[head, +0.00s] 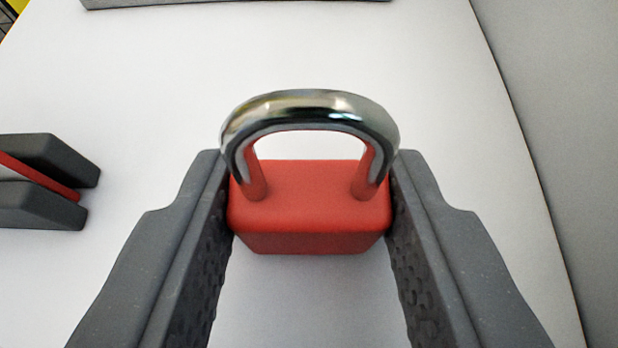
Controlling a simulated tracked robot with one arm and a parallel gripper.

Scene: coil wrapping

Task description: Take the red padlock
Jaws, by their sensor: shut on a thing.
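The red padlock (310,213) is in the middle of the head view, with its silver shackle (309,104) arching up from the top of the body. My gripper (310,200) is shut on the padlock. Its two dark grey fingers press on the left and right sides of the red body near their tips. The padlock's underside is hidden, so I cannot tell whether it touches the white surface.
A white surface (480,130) lies beneath and is mostly clear. A dark grey object with a red strip (40,182) sits at the left edge. A grey bar (235,3) runs along the top. A grey area (560,120) borders the surface at right.

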